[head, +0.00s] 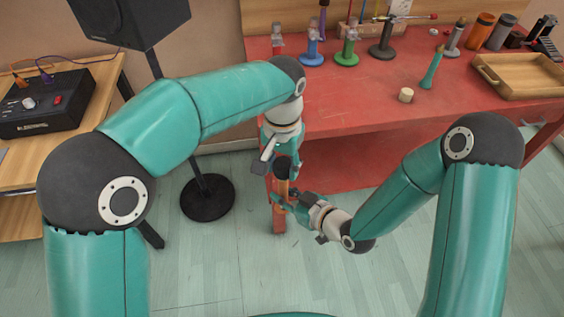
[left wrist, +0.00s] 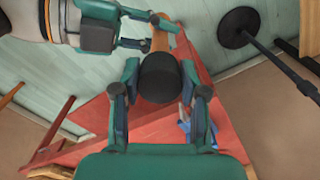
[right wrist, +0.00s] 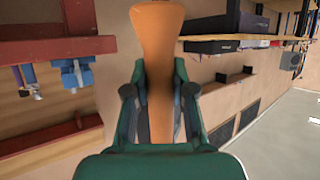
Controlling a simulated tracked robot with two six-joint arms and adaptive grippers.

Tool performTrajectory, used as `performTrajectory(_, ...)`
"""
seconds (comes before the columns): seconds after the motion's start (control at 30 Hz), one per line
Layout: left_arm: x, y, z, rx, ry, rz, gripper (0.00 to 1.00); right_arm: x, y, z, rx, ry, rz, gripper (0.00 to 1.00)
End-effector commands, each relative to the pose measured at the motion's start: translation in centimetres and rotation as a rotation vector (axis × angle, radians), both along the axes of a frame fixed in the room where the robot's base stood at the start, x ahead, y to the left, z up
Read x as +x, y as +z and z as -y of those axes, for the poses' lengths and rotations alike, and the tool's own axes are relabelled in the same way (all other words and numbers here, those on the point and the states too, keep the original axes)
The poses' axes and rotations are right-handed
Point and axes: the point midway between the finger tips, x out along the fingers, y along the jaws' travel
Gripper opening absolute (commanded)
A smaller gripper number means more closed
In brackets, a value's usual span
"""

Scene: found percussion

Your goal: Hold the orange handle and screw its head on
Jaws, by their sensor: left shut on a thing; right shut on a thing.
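My left gripper (head: 284,158) is shut on a black round head (head: 283,169). In the left wrist view the head (left wrist: 160,78) sits between the two fingers. My right gripper (head: 284,199) is shut on the orange handle (head: 282,187), just below the head. In the right wrist view the handle (right wrist: 158,50) stands between the fingers and runs to the top edge. The handle (left wrist: 160,40) also shows behind the head in the left wrist view. Head and handle are in line; the head hides the joint, so I cannot tell whether they are threaded together.
The red table (head: 350,115) lies behind and right of my grippers. It bears a cream cylinder (head: 405,95), a green handle (head: 432,68), a wooden tray (head: 488,72) and several coloured stands at the back. A speaker stand base (head: 207,198) is on the floor at left.

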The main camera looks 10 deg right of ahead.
Motion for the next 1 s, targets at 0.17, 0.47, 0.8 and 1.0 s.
performTrajectory(0.17, 0.02, -0.13, -0.01, 0.0, -0.012, 0.0, 0.16, 0.02, 0.03, 0.0, 0.001, 0.0, 0.001, 0.0)
performTrajectory(0.47, 0.14, -0.13, -0.13, -0.001, -0.462, 0.001, 0.16, 0.01, 0.02, 0.02, 0.0, 0.0, 0.0, 0.0)
performTrajectory(0.8, 0.42, -0.14, -0.2, -0.004, -1.214, 0.002, 0.16, 0.0, -0.01, 0.02, 0.0, -0.001, 0.0, 0.0)
performTrajectory(1.0, 0.58, -0.15, -0.17, -0.003, -1.658, 0.003, 0.16, -0.01, -0.01, 0.03, 0.0, -0.001, -0.001, 0.0)
